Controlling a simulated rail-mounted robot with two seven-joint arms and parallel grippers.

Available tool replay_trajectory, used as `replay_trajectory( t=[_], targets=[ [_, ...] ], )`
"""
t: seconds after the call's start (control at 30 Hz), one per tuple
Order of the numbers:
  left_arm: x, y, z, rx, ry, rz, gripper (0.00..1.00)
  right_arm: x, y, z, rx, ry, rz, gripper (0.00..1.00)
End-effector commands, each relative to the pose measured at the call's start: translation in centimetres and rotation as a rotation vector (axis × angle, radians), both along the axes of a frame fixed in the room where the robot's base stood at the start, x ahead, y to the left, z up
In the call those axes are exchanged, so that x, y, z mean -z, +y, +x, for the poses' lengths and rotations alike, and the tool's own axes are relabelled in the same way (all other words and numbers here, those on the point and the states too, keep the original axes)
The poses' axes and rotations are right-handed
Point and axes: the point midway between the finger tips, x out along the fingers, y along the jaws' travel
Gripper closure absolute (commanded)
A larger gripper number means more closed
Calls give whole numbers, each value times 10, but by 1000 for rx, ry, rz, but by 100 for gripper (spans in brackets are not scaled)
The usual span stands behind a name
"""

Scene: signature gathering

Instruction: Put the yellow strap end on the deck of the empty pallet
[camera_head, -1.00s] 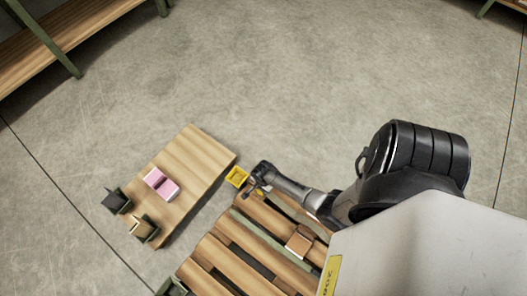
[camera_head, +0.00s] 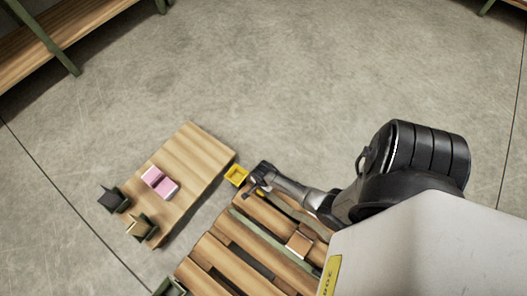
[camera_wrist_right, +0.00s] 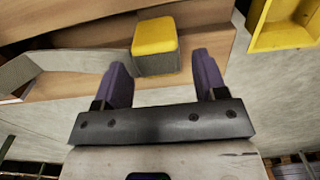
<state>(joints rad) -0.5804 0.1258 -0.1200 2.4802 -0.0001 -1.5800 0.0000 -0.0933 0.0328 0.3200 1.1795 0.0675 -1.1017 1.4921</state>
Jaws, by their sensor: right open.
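The yellow strap end (camera_wrist_right: 155,38) is a small block with a yellow top and grey sides. In the right wrist view it sits on or just above a wooden deck board, beyond the fingertips; contact underneath is hidden. My right gripper (camera_wrist_right: 160,70) is open, with its two purple fingers apart and nothing visible between them. In the head view the right gripper (camera_head: 257,189) is at the far corner of the slatted wooden pallet (camera_head: 222,254). The strap end cannot be made out there. My left gripper is out of view.
A yellow open bin (camera_head: 237,175) stands just beyond the gripper; it also shows in the right wrist view (camera_wrist_right: 285,38). A brown box (camera_head: 300,243) lies on the pallet.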

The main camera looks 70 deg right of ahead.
Motion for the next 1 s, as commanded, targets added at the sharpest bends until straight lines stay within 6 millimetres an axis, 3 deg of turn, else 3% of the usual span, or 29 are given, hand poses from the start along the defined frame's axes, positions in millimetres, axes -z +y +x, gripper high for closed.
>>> replay_trajectory(
  t=[0.27, 0.7, 1.0],
  targets=[
    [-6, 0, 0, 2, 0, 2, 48, -9, 0, 0, 0, 0, 0, 35],
    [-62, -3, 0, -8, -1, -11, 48, -84, 0, 0, 0, -1, 1, 35],
    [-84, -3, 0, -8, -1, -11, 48, -117, 0, 0, 0, -1, 0, 35]
  ],
)
